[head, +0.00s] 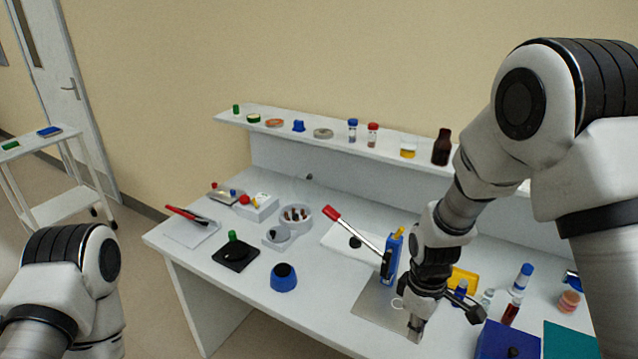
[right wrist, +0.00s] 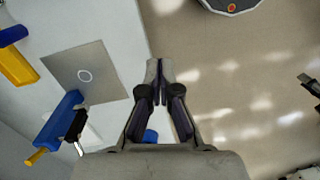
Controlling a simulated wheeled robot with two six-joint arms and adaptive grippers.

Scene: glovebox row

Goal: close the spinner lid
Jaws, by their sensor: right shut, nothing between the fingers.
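The spinner (head: 276,237) is a small pale unit on the left half of the bench, with a round bowl holding several dark tubes. A clear lid (head: 298,179) appears to stand raised behind the bowl; its outline is faint. My right gripper (head: 415,334) points down over the front of the bench, well to the right of the spinner and apart from it. In the right wrist view its fingers (right wrist: 160,72) are together with nothing between them. The spinner does not clearly show there. My left gripper is out of view.
A blue round device (head: 284,283) and a black plate (head: 236,256) stand in front of the spinner. A red-tipped lever (head: 355,232) slants up between the spinner and my right arm. A blue box (head: 508,341) sits right of the gripper. A shelf (head: 285,134) runs behind.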

